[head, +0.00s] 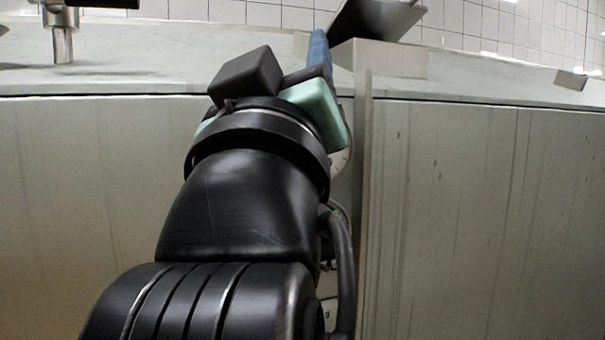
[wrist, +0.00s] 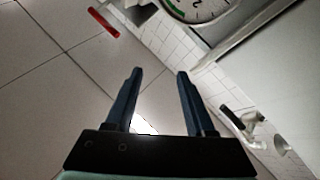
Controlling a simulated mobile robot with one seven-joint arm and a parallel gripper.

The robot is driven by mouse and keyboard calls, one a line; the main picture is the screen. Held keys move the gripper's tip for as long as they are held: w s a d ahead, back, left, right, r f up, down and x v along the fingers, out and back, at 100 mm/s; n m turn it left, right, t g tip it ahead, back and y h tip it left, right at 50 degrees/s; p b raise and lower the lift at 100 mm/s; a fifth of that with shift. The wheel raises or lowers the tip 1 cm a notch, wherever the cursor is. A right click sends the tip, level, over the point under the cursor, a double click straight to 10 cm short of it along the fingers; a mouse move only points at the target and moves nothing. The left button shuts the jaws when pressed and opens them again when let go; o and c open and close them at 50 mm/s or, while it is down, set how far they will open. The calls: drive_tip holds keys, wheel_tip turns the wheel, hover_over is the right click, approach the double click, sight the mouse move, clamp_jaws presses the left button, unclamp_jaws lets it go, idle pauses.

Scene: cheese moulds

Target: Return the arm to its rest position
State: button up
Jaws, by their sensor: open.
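My gripper (wrist: 160,72) shows in the wrist view with its two dark blue fingers apart and nothing between them. Behind the fingers there is tiled floor and a strip of white wall tile. In the head view my black arm reaches up the middle of the picture. One blue finger of my gripper (head: 318,50) shows beyond the wrist, close to the left of a grey block; I cannot tell whether they touch. The rest of the gripper is hidden by the wrist.
A steel-fronted counter (head: 480,190) spans the head view, with a metal tap (head: 62,38) at left and a grey block (head: 395,58) right of my gripper. The wrist view shows a round dial (wrist: 200,8), a red bar (wrist: 103,22) and a metal fitting (wrist: 243,125).

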drive_tip(key=s+d+f+m+t+y, duration=0.1)
drive_tip(key=s+d+f+m+t, duration=0.2)
drive_tip(key=s, duration=0.6)
wheel_tip(320, 180, down, 10)
drive_tip(key=a+b, duration=0.1)
drive_tip(key=b, duration=0.8)
drive_tip(key=shift+a+y, duration=0.4)
